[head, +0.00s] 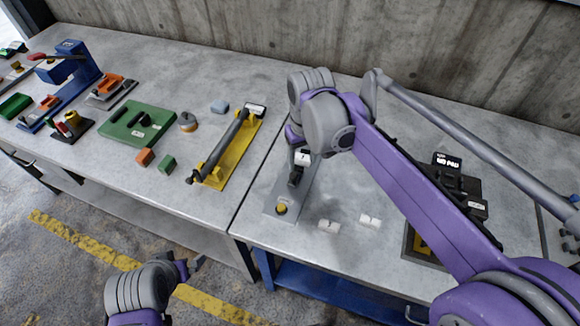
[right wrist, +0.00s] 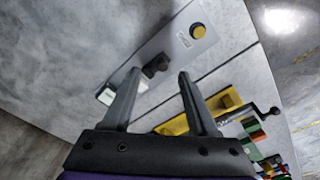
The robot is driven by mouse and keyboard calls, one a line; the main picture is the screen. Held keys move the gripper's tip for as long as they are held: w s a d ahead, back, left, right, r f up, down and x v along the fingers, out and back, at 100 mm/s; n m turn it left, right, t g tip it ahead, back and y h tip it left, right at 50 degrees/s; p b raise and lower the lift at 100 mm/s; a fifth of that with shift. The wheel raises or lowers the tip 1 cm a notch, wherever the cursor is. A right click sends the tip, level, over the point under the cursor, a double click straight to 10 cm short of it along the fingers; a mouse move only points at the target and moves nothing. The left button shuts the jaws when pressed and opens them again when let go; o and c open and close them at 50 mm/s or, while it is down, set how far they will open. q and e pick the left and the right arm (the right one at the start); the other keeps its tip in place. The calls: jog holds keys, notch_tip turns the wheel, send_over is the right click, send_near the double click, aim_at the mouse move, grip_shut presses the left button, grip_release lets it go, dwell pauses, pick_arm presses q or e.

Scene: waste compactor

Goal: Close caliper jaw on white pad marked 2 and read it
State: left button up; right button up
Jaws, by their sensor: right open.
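A long grey plate (head: 276,207) lies on the right-hand bench with a yellow round button (head: 281,208) at its near end. On the plate is a black sliding jaw (head: 295,177), and beyond it a white block (head: 303,157) with a dark mark I cannot read surely. Two loose white pads (head: 329,226) (head: 370,220) lie to the right; their marks are too small to read. In the right wrist view my right gripper (right wrist: 155,88) is open over the plate, with the black jaw (right wrist: 157,66) beyond its fingertips. My left gripper (head: 190,268) is low in front of the bench; its opening is unclear.
A black device (head: 460,184) with a display that seems to read "NO PAD" stands at right, partly hidden by my right arm. A yellow fixture (head: 228,155) with a grey bar stands left of the plate. Green, orange and blue items crowd the far left.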

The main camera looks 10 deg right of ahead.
aim_at(293, 175)
jog(key=shift+g, duration=0.5)
jog(key=w+f, duration=0.1)
jog(key=f, duration=0.2)
jog(key=w+f, duration=0.1)
jog(key=f, duration=0.2)
jog(key=w+a+f, duration=0.1)
jog(key=f, duration=0.3)
jog(key=shift+w+a+f, duration=0.1)
jog(key=shift+w, duration=0.2)
grip_shut()
